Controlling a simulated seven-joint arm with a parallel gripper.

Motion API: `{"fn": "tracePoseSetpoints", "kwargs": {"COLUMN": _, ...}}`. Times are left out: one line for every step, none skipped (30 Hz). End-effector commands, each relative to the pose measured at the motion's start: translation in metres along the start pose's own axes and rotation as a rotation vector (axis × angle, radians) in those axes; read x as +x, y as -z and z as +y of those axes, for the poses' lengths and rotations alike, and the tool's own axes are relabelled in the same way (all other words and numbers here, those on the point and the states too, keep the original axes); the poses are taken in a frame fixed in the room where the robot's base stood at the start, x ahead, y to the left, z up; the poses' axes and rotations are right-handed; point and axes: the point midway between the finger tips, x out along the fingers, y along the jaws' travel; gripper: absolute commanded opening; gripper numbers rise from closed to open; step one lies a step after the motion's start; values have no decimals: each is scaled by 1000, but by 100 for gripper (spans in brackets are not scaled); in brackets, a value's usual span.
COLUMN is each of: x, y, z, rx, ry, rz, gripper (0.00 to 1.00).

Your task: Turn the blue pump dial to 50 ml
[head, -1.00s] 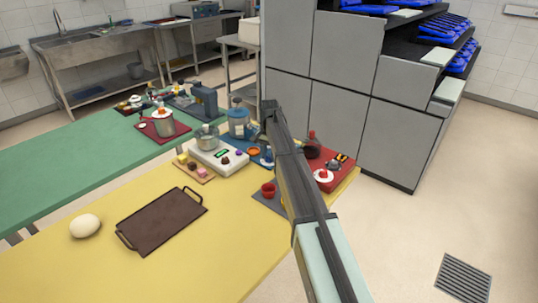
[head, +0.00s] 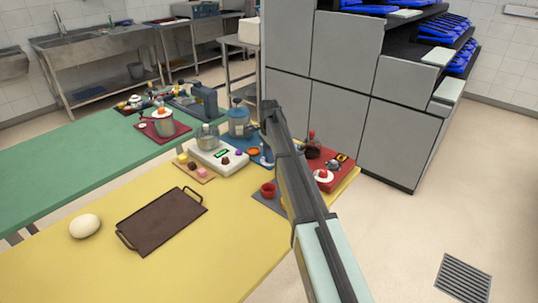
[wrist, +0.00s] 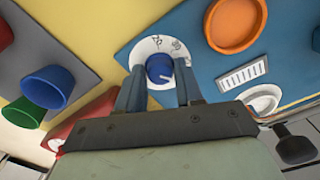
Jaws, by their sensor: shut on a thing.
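The blue dial knob (wrist: 159,67) sits in the middle of a round white scale plate (wrist: 147,49) in the wrist view. A pale pointer mark shows on the knob's lower right side. Dark figures show at the top of the plate, too small and tilted to read surely. My gripper (wrist: 160,74) has a finger on each side of the knob and is shut on it. In the head view the blue pump (head: 239,123) stands on a blue board at the back of the yellow table, and my arm hides the fingers and dial.
An orange dish (wrist: 236,22) and a white label plate (wrist: 244,76) lie to the right of the dial. Blue and green cups (wrist: 48,86) are at left. A white scale (head: 218,158), red board (head: 340,164) and dark tray (head: 160,222) share the yellow table.

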Motion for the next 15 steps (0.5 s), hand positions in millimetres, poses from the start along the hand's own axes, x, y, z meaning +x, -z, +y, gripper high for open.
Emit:
{"fn": "tracePoseSetpoints", "kwargs": {"x": 0, "y": 0, "z": 0, "rx": 7, "ry": -1, "rz": 0, "gripper": 6}}
{"fn": "tracePoseSetpoints", "kwargs": {"x": 0, "y": 0, "z": 0, "rx": 10, "ry": -1, "rz": 0, "gripper": 6}}
{"fn": "tracePoseSetpoints", "kwargs": {"x": 0, "y": 0, "z": 0, "rx": 13, "ry": -1, "rz": 0, "gripper": 6}}
{"fn": "tracePoseSetpoints", "kwargs": {"x": 0, "y": 0, "z": 0, "rx": 14, "ry": -1, "rz": 0, "gripper": 6}}
{"fn": "tracePoseSetpoints", "kwargs": {"x": 0, "y": 0, "z": 0, "rx": 15, "ry": -1, "rz": 0, "gripper": 6}}
{"fn": "tracePoseSetpoints", "kwargs": {"x": 0, "y": 0, "z": 0, "rx": 16, "ry": -1, "rz": 0, "gripper": 6}}
{"fn": "tracePoseSetpoints", "kwargs": {"x": 0, "y": 0, "z": 0, "rx": 17, "ry": -1, "rz": 0, "gripper": 6}}
{"fn": "tracePoseSetpoints", "kwargs": {"x": 0, "y": 0, "z": 0, "rx": 17, "ry": -1, "rz": 0, "gripper": 6}}
{"fn": "tracePoseSetpoints", "kwargs": {"x": 0, "y": 0, "z": 0, "rx": 17, "ry": -1, "rz": 0, "gripper": 6}}
{"fn": "tracePoseSetpoints", "kwargs": {"x": 0, "y": 0, "z": 0, "rx": 16, "ry": -1, "rz": 0, "gripper": 6}}
{"fn": "tracePoseSetpoints", "kwargs": {"x": 0, "y": 0, "z": 0, "rx": 16, "ry": -1, "rz": 0, "gripper": 6}}
{"fn": "tracePoseSetpoints", "kwargs": {"x": 0, "y": 0, "z": 0, "rx": 16, "ry": -1, "rz": 0, "gripper": 6}}
{"fn": "tracePoseSetpoints", "kwargs": {"x": 0, "y": 0, "z": 0, "rx": 16, "ry": -1, "rz": 0, "gripper": 6}}
{"fn": "tracePoseSetpoints", "kwargs": {"x": 0, "y": 0, "z": 0, "rx": 16, "ry": -1, "rz": 0, "gripper": 6}}
{"fn": "tracePoseSetpoints", "kwargs": {"x": 0, "y": 0, "z": 0, "rx": 16, "ry": -1, "rz": 0, "gripper": 37}}
